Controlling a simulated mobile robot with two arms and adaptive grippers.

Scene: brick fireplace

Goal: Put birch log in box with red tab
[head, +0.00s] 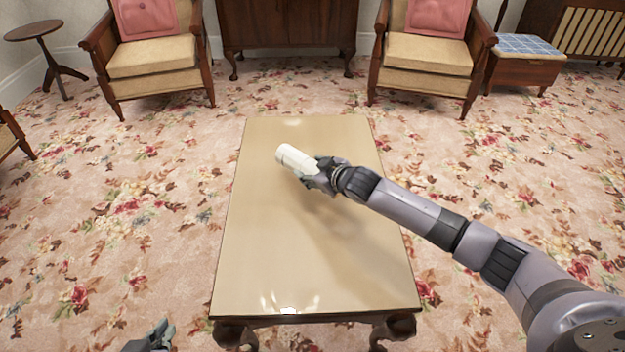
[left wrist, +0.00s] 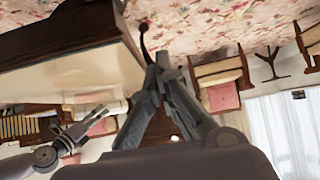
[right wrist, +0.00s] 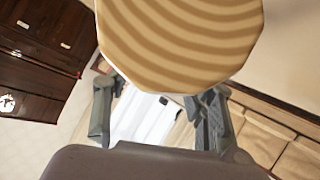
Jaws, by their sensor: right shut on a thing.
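The birch log (head: 297,159) is a short white cylinder held above the far half of the table. My right gripper (head: 317,172) is shut on its near end. The right wrist view shows the log's tan ringed end (right wrist: 180,40) large at the top, beyond the fingers (right wrist: 158,95). The left wrist view also shows the log (left wrist: 112,108) in that gripper. My left gripper (head: 152,338) is low at the bottom left, off the table's near left corner. In the left wrist view its fingertips (left wrist: 157,63) meet, with nothing seen between them. I see no box with a red tab.
The wooden table (head: 260,220) is mostly bare. Two armchairs (head: 150,58) (head: 430,50) and a dark cabinet (head: 287,25) stand beyond. Flowered carpet surrounds the table.

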